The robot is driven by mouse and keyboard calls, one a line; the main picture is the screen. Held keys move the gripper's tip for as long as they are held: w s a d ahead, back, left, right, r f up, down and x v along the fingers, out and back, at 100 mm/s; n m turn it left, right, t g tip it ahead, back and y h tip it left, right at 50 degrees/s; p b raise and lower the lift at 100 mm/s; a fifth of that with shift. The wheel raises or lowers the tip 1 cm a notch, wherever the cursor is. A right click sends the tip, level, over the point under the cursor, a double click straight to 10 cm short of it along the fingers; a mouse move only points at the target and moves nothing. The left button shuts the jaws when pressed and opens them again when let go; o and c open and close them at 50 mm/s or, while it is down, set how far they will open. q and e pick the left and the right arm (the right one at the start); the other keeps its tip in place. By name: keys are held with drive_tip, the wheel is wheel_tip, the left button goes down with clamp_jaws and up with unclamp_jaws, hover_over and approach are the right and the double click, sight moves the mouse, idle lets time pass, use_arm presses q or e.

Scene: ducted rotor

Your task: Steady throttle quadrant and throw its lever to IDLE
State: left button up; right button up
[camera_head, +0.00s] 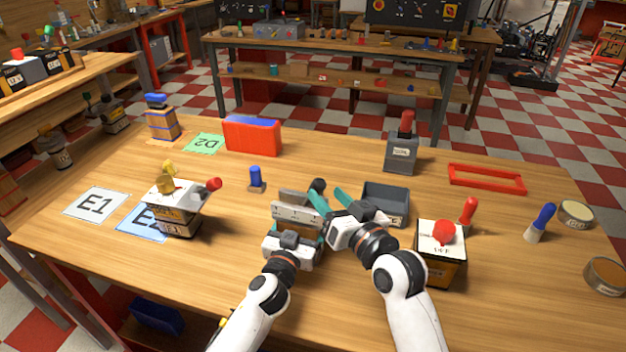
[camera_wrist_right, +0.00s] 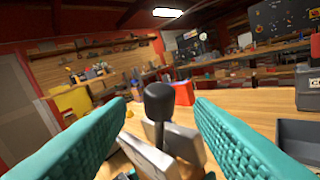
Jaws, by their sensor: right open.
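The throttle quadrant (camera_head: 297,212) is a grey box-like unit at the middle of the table, partly hidden by my grippers. Its lever has a black knob (camera_head: 318,185), which also shows large in the right wrist view (camera_wrist_right: 159,101). My right gripper (camera_head: 330,196) is open, its teal fingers spread on either side of the lever without visibly touching it. My left gripper (camera_head: 293,238) is at the near side of the quadrant. Its fingers are mostly hidden, so its grip cannot be made out. IDLE markings are not readable.
A grey open bin (camera_head: 387,200) stands close right of my right gripper. A box with a red button (camera_head: 441,250) is at right, near my right forearm. A blue peg (camera_head: 256,179) stands left of the quadrant.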

drive_tip(key=x, duration=0.6)
drive_tip(key=shift+w+a, duration=0.25)
drive_tip(key=shift+w, duration=0.1)
clamp_jaws()
